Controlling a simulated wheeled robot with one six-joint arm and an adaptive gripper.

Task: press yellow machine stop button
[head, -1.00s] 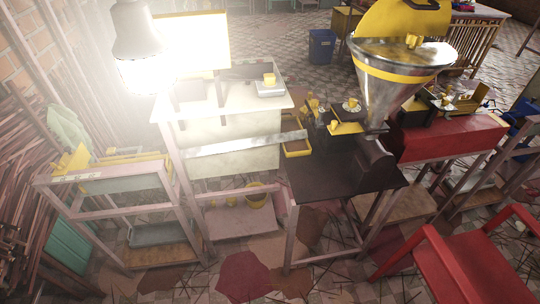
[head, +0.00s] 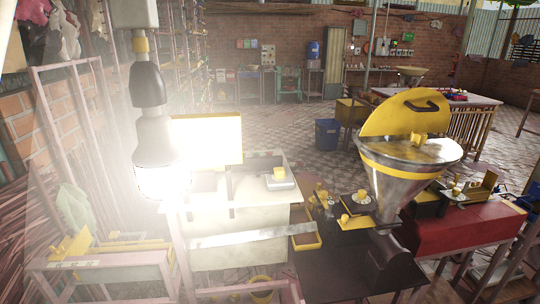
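A machine with a large metal funnel (head: 408,168) stands right of centre in the head view. A yellow half-round lid (head: 405,112) with a dark handle rises from the funnel, and a yellow band runs around its rim. Its dark base (head: 350,268) sits low in the view. Small yellow parts (head: 345,219) show by the base. I cannot make out a stop button on it. My gripper is not in view.
A glaring lamp (head: 160,165) hangs at left and washes out a bright panel (head: 208,142). A white bench (head: 240,245) stands below. A blue bin (head: 327,135) is on the tiled floor behind. Grey boxes (head: 267,57) hang on the brick back wall. The floor between is largely clear.

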